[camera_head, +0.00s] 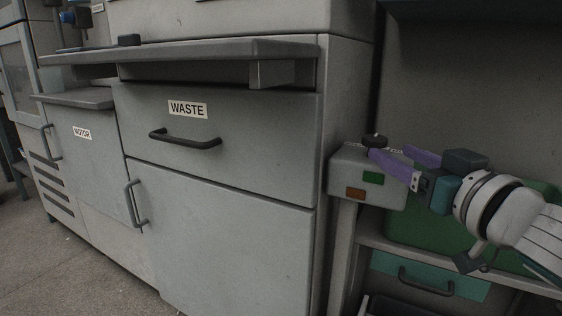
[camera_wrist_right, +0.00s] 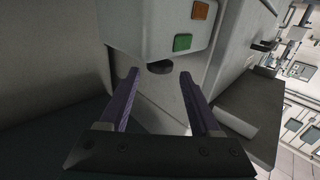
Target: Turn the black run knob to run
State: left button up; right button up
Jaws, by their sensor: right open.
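The black run knob (camera_head: 374,140) sits on top of a grey control box (camera_head: 345,165) that has a green and an orange button on its front. My right gripper (camera_head: 388,152) comes in from the right, its purple fingers open at the box's top. In the wrist view the knob (camera_wrist_right: 160,68) lies between the lines of the two fingertips (camera_wrist_right: 160,75), at or just beyond them, with a gap on each side. No finger visibly touches it. The knob's marking cannot be read. My left gripper is not in view.
A grey cabinet with a WASTE drawer (camera_head: 248,150) and a MOTOR door (camera_head: 75,150) stands left of the box. A ledge (camera_head: 220,50) juts out above the drawer.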

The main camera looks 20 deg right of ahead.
aim_at(362, 151)
jog(key=w+b, duration=0.1)
jog(key=w, duration=0.2)
jog(key=w+b, duration=0.1)
jog(key=w, duration=0.2)
jog(key=w+b, duration=0.1)
jog(key=w, duration=0.2)
jog(key=shift+w+d, duration=0.4)
grip_shut()
